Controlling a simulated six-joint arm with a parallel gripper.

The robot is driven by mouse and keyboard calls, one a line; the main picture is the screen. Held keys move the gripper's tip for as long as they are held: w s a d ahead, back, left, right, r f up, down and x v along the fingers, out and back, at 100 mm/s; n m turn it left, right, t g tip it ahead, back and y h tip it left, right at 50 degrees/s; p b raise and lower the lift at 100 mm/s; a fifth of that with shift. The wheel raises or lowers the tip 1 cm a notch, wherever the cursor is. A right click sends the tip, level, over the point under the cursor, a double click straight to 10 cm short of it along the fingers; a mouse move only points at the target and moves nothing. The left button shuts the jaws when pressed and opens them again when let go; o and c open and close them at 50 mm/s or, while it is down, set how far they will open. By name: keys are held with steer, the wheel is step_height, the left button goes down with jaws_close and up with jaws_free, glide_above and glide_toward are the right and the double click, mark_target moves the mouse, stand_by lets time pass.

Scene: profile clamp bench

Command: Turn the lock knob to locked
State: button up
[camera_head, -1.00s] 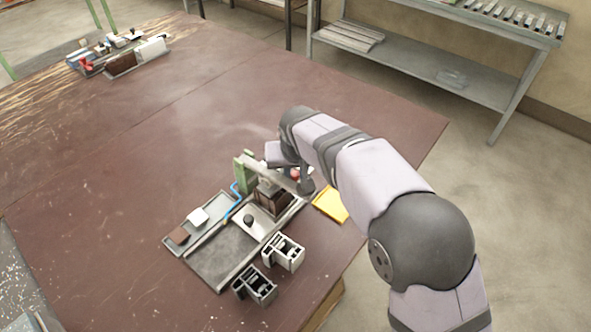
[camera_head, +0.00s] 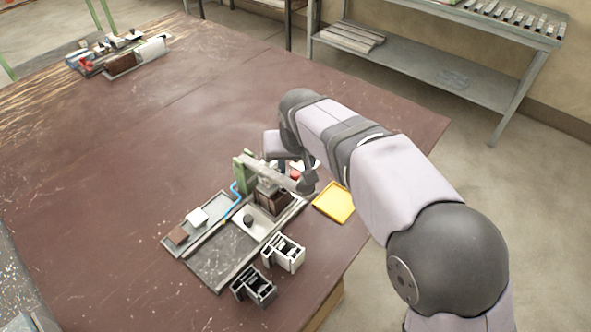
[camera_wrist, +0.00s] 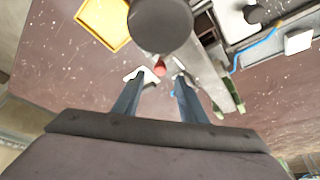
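A small red knob (camera_head: 295,175) sits by the clamp's raised bar (camera_head: 272,171); I cannot tell for sure that it is the lock knob. It also shows in the wrist view (camera_wrist: 160,69). A large dark round end piece (camera_wrist: 160,24) on the bar lies just beyond it and partly hides the area. My gripper (camera_wrist: 160,78) is open, with its pale fingertips on either side of the red knob's line in the wrist view. I see no contact. In the head view, my wrist hides most of the fingers. The clamp holds a brown block (camera_head: 273,199).
A yellow tray (camera_head: 334,202) lies right of the clamp. A grey fixture tray (camera_head: 217,262) with a black round knob (camera_head: 248,219) is in front. Two slotted profile blocks (camera_head: 284,252) (camera_head: 254,287) stand at its near edge.

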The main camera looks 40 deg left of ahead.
steer(key=shift+v, duration=1.35)
steer(key=w+d+f+m+g+h+p, duration=0.1)
steer(key=w+d+m+p, duration=0.15)
steer(key=d, duration=1.25)
steer(key=w+d+m+h+p, duration=0.15)
steer(key=w+d, duration=0.25)
steer(key=d, duration=1)
steer(key=s+d+f+m+g+p, duration=0.1)
steer(key=s+d+f+m, duration=0.1)
steer(key=s+d, duration=0.5)
steer(key=s+d+f+m+g+p, duration=0.1)
steer(key=s+d+f+m, duration=0.1)
steer(key=s+d, duration=0.5)
steer(key=d, duration=0.6)
steer(key=shift+m+h, duration=0.35)
steer(key=shift+m, duration=0.05)
